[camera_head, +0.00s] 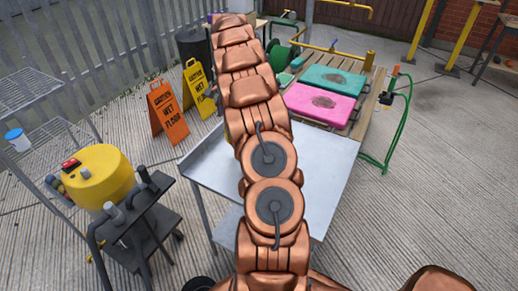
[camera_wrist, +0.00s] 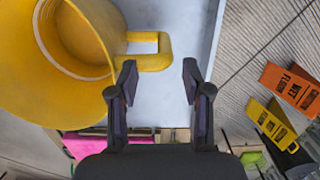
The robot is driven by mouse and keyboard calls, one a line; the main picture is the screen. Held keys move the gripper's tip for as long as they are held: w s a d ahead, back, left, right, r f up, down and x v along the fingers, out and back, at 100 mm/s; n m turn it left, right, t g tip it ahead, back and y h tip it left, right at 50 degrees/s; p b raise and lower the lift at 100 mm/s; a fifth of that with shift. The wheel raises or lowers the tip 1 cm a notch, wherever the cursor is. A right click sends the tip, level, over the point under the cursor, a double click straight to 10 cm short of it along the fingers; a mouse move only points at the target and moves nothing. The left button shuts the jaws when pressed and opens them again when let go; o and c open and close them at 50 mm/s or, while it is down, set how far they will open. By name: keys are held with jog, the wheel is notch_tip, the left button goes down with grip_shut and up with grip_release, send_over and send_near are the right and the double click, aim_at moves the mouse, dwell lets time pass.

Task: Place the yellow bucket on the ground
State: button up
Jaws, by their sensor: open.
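The yellow bucket (camera_wrist: 22,75) fills the upper left of the wrist view, its open mouth partly facing the camera. Its loop handle (camera_wrist: 155,62) sticks out to the right. The bucket appears over the metal table (camera_wrist: 185,30); its base is not clear to see. My gripper (camera_wrist: 159,72) is open, with one dark finger on each side of the handle's outer end. The handle lies around the fingertips, and I cannot tell whether either finger touches it. In the head view my arm hides the bucket, and the metal table (camera_head: 325,165) shows on both sides of the arm.
A dark cart (camera_head: 145,225) and a yellow rounded object (camera_head: 97,175) stand at left, near a wire shelf (camera_head: 55,135). Orange (camera_head: 166,110) and yellow (camera_head: 197,88) wet-floor signs stand behind. Pink (camera_head: 320,104) and teal (camera_head: 333,80) lids lie beyond the table. Ground at right (camera_head: 440,200) is clear.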

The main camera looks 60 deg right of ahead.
aim_at(227, 131)
jog(key=shift+w+a+f+p, duration=0.15)
jog(key=shift+f+p, duration=0.4)
jog(key=shift+f, duration=0.8)
jog(key=shift+a+f+p, duration=0.2)
jog(key=shift+f+p, duration=0.4)
jog(key=shift+f, duration=0.8)
jog(key=shift+w+a+f+p, duration=0.15)
jog(key=shift+f+p, duration=0.4)
jog(key=shift+f, duration=0.8)
grip_shut()
